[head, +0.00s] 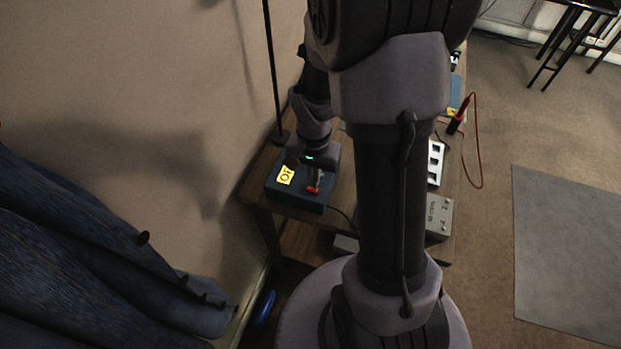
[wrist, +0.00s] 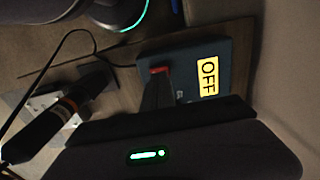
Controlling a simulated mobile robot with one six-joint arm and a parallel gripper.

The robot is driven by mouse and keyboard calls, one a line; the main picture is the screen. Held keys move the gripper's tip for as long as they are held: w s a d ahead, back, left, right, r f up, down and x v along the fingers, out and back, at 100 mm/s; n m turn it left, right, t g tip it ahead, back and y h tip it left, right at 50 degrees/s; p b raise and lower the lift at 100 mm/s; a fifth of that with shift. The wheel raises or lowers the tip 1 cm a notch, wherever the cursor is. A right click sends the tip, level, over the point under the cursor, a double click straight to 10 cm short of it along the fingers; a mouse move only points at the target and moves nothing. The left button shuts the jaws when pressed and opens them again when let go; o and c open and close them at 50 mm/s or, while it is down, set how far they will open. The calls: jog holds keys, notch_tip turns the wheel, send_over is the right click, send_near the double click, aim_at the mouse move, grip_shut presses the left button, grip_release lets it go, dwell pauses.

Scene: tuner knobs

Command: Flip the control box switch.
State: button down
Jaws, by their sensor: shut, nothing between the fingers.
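The control box (head: 300,200) is a dark blue-grey box at the near left end of the wooden table. Its lit yellow label reads OFF in the wrist view (wrist: 208,77); the label also shows in the head view (head: 285,174). A red switch tip (head: 313,190) shows beside the label, and it appears in the wrist view (wrist: 159,70) as well. My gripper (head: 315,178) is shut and empty. Its fingers are over the box at the red switch; I cannot tell whether they touch it. The fingers hide part of the switch in the wrist view.
The wooden table (head: 257,186) runs back along the wall. A grey box (head: 439,215) and a white panel (head: 435,163) stand to the right, with a red-cabled probe (head: 457,122) farther back. A cable lies beside the control box. My arm hides the table's middle.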

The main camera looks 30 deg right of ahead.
notch_tip(320, 180, up, 12)
jog(key=p, duration=0.4)
jog(key=shift+w+a, duration=0.45)
jog(key=shift+a+r, duration=0.1)
jog(key=shift+r, duration=0.05)
